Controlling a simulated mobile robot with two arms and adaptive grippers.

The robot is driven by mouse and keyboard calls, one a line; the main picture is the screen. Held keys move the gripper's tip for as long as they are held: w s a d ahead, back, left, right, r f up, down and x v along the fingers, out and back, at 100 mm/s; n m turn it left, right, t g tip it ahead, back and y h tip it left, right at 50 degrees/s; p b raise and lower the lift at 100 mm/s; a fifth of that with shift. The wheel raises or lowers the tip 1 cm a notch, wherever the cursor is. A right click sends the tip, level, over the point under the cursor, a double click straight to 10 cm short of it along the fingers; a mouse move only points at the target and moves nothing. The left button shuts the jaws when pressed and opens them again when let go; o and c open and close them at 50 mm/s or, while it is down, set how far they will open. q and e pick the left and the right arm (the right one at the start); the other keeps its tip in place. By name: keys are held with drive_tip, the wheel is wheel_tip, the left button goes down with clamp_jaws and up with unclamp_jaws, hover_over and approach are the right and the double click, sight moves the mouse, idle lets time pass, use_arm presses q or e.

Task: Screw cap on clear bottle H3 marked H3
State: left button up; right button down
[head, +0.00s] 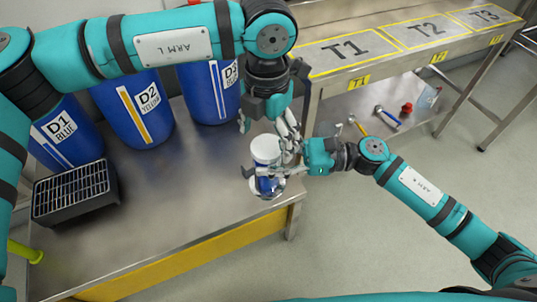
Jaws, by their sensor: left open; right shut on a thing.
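A small clear bottle (268,188) with blue in its lower part is at the right end of the steel bench. A white cap-like piece (266,148) is at its top; I cannot tell whether it is seated or screwed down. No H3 mark can be read. My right gripper (268,172) comes in from the right and is shut around the bottle below the white piece. My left gripper (266,126) points down just above the white piece, its fingers open. The fingers partly hide the bottle, and I cannot tell whether its base touches the bench.
Blue drums D1 (66,130), D2 (133,108) and D3 (208,90) stand along the back of the bench (185,205). A black slotted box (75,192) is at the left. A table marked T1, T2, T3 (385,62) has tools on its lower shelf. The bench's middle is clear.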

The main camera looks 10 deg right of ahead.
use_arm(q)
wheel_tip(320, 180, up, 2)
drive_tip(key=shift+r, duration=0.25)
drive_tip(key=shift+r+n, duration=1.5)
drive_tip(key=shift+r, duration=0.2)
drive_tip(key=shift+f, duration=0.15)
wheel_tip(320, 180, down, 8)
drive_tip(key=shift+r, duration=0.15)
